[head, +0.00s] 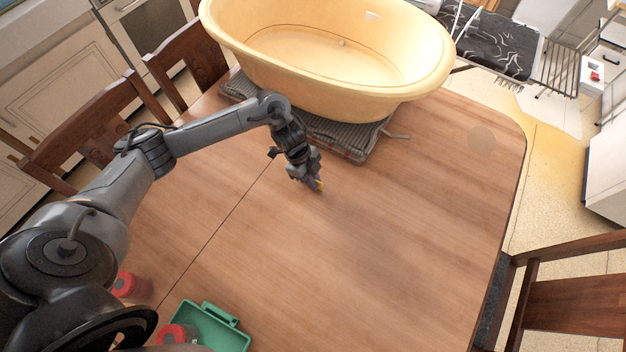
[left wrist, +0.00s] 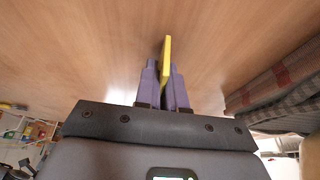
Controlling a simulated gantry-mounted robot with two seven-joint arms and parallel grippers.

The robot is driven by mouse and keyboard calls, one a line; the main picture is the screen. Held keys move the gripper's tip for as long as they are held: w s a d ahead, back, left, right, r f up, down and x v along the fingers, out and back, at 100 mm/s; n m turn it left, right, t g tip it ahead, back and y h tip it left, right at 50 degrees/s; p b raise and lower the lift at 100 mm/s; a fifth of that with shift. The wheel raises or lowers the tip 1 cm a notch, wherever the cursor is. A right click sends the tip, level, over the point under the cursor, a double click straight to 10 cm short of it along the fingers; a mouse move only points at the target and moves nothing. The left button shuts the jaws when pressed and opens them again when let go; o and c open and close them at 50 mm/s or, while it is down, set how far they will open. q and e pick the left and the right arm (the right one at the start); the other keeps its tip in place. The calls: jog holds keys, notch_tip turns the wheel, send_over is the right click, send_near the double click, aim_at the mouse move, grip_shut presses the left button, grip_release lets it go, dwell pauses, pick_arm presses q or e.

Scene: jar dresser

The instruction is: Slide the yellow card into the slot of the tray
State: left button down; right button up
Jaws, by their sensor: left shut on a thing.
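My left gripper (head: 314,184) is over the middle of the wooden table, near the front edge of a folded cloth. In the left wrist view its two purple fingers (left wrist: 164,85) are shut on the yellow card (left wrist: 166,58), which stands on edge between them and sticks out past the tips. In the head view only a small yellow bit of the card (head: 320,187) shows at the fingertips. A green tray (head: 228,322) lies at the bottom left of the table, partly cut off by my arm; its slot cannot be made out clearly. My right gripper is not in view.
A large yellow tub (head: 420,90) stands on the folded grey cloth (head: 345,148) at the back. Red-lidded jars (head: 128,285) are near the tray, one at its left edge (head: 172,335). Wooden chairs flank the table. The table's middle and right are clear.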

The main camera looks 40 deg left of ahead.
pick_arm(q)
jog(key=shift+r, duration=0.5)
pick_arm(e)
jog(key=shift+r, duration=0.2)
pick_arm(q)
notch_tip(320, 180, up, 2)
jog(key=shift+w+r+p, duration=0.1)
jog(key=shift+r+p, duration=0.15)
jog(key=shift+p, duration=0.25)
jog(key=w+d+r+p, duration=0.2)
jog(key=d+r, duration=0.4)
jog(key=d, duration=0.4)
jog(key=w+a+r+n+t+y, duration=0.1)
jog(key=w+r+n+t+y, duration=0.2)
jog(key=n, duration=1.2)
notch_tip(320, 180, up, 3)
jog(key=w+y, duration=0.1)
jog(key=w, duration=0.1)
jog(key=shift+w+a+f+n+t, duration=0.2)
jog(key=shift+w+a+n+t, duration=0.05)
jog(key=shift+w+n+t, duration=0.15)
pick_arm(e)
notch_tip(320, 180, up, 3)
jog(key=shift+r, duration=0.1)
pick_arm(q)
jog(key=shift+s+a, duration=0.1)
jog(key=shift+s, duration=0.05)
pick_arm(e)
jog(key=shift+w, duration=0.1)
